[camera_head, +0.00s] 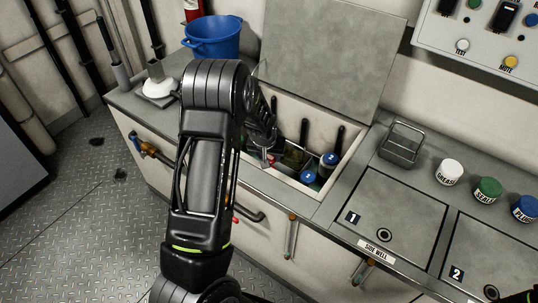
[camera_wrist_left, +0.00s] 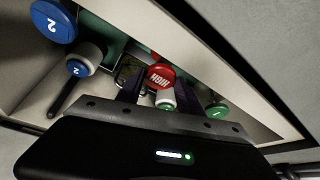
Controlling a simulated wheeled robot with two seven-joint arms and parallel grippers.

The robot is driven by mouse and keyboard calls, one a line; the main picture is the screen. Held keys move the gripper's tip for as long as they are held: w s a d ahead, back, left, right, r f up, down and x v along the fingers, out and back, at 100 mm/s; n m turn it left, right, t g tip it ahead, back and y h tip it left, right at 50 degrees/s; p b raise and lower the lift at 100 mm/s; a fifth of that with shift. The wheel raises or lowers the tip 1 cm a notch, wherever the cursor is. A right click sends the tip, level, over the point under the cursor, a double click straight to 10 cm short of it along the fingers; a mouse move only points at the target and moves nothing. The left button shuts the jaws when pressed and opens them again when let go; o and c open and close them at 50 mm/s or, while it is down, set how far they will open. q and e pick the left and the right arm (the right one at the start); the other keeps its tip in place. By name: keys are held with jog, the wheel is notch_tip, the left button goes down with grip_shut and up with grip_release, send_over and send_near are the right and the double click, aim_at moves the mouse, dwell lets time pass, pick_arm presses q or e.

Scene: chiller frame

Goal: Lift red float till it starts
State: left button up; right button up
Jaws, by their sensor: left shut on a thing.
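The red float (camera_wrist_left: 159,76), its round cap marked HIGH, sits between the two fingers of my left gripper (camera_wrist_left: 156,92) in the left wrist view. The gripper is shut on it. In the head view my left gripper (camera_head: 266,150) reaches down into the open well, and my arm hides most of the float. Two blue floats marked 2 (camera_head: 330,158) (camera_head: 308,177) stand in the well on the right; they also show in the left wrist view (camera_wrist_left: 52,22) (camera_wrist_left: 80,62). A green-topped float (camera_wrist_left: 217,110) shows on the other side. My right gripper is not identifiable.
The well's lid (camera_head: 330,60) stands raised behind the opening. A blue bucket (camera_head: 213,38) and a white plunger-like object (camera_head: 158,85) are at left. A wire basket (camera_head: 400,145) and several lidded jars (camera_head: 487,190) stand at right. Cover 1 (camera_head: 395,210) is closed.

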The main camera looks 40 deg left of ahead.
pick_arm(q)
grip_shut()
notch_tip(320, 180, up, 5)
jog(key=p, duration=0.2)
jog(key=shift+p, duration=0.35)
jog(key=o, duration=1)
grip_release()
jog(key=shift+c, duration=0.2)
